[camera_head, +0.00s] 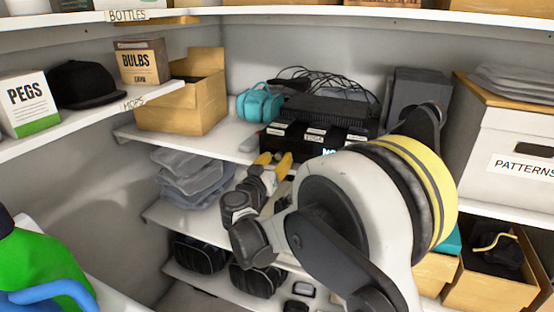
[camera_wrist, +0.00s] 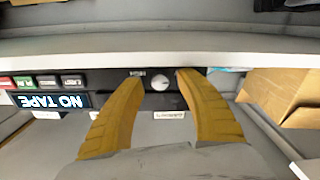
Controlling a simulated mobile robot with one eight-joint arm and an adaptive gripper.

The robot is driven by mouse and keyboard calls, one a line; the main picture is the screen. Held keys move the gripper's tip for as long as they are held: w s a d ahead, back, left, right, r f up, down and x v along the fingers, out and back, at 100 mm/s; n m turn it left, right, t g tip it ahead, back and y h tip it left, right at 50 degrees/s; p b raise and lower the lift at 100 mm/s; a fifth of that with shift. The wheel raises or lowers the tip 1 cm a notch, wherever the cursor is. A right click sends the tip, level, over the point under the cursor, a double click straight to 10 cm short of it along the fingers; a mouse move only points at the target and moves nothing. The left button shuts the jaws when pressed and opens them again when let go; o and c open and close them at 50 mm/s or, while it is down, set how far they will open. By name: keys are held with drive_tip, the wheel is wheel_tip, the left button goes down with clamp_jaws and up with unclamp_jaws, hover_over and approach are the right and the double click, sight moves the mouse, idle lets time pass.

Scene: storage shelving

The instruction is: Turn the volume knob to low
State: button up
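A small round pale knob (camera_wrist: 160,85) sits on the dark front panel of a player (camera_wrist: 110,78) in the wrist view, which appears upside down. It is the only knob I see; its setting is too small to read. My gripper (camera_wrist: 160,75) is open, its two yellow fingers on either side of the knob in the picture, with gaps to both. I cannot tell whether the tips reach its depth. In the head view my gripper (camera_head: 273,160) is at the front left of the black player (camera_head: 292,139); the knob cannot be made out there.
A lit "NO TAPE" display (camera_wrist: 48,101) and coloured buttons (camera_wrist: 48,82) lie left of the knob in the wrist view. A pale shelf edge (camera_wrist: 140,52) crosses close by. A cardboard box (camera_wrist: 280,92) stands right. A teal bag (camera_head: 260,103) sits beside the player.

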drive_tip(key=v, duration=1.2)
